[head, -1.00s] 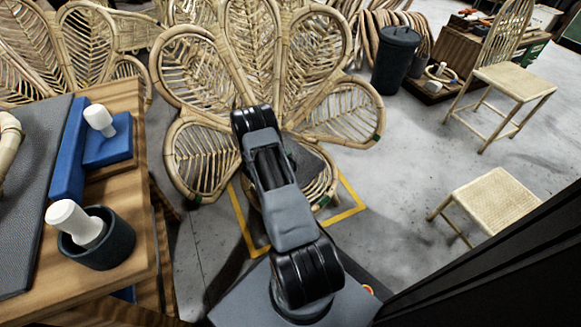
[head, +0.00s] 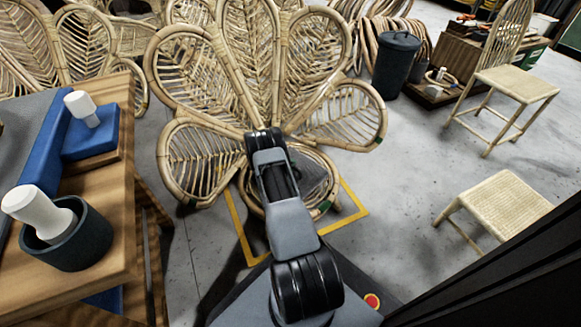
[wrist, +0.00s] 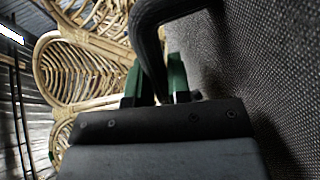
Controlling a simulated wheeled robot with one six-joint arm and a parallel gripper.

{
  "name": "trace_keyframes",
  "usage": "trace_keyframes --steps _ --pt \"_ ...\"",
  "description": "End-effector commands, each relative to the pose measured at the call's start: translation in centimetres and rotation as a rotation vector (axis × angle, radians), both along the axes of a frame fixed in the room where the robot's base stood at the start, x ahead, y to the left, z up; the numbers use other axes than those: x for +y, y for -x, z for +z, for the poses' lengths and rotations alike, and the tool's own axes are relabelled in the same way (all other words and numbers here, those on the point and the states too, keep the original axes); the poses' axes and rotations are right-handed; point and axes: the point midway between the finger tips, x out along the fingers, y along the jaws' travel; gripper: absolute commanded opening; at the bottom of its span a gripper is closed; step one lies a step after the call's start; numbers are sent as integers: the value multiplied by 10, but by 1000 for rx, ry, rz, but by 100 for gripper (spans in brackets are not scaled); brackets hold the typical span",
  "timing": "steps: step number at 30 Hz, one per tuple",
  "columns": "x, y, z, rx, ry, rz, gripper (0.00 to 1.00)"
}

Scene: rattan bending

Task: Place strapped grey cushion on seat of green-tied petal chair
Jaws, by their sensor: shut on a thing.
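The petal chair (head: 345,115) stands ahead of me in the head view, with large fan-shaped rattan petals and green ties on a right petal and on the round seat rim (head: 326,206). The grey cushion (head: 320,174) shows partly behind my arm, over the seat area; I cannot tell whether it touches the seat. In the wrist view the cushion's woven face (wrist: 275,70) fills the right side. My gripper (wrist: 157,82), with green fingers, is shut on the cushion's dark strap (wrist: 150,42). My arm hides the gripper in the head view.
A wooden bench (head: 118,200) with a blue block and a dark cup (head: 68,240) holding a white-headed mallet stands close at left. Yellow floor tape (head: 350,205) surrounds the chair.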

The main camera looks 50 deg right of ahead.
Motion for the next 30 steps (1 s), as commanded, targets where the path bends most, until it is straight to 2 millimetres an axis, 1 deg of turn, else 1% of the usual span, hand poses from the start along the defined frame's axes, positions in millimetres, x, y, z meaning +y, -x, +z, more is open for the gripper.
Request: trace_keyframes --steps 2,8,9,15,17,25,28,30 --pt "0 -1 2 -1 2 1 0" --pt "0 0 0 -1 2 0 0" --pt "0 0 -1 -1 1 0 20" --pt "0 0 -1 0 1 0 39" --pt "0 0 -1 0 1 0 44" --pt "0 0 2 -1 1 0 44" --pt "9 0 7 1 0 3 44" --pt "19 0 12 1 0 3 44"
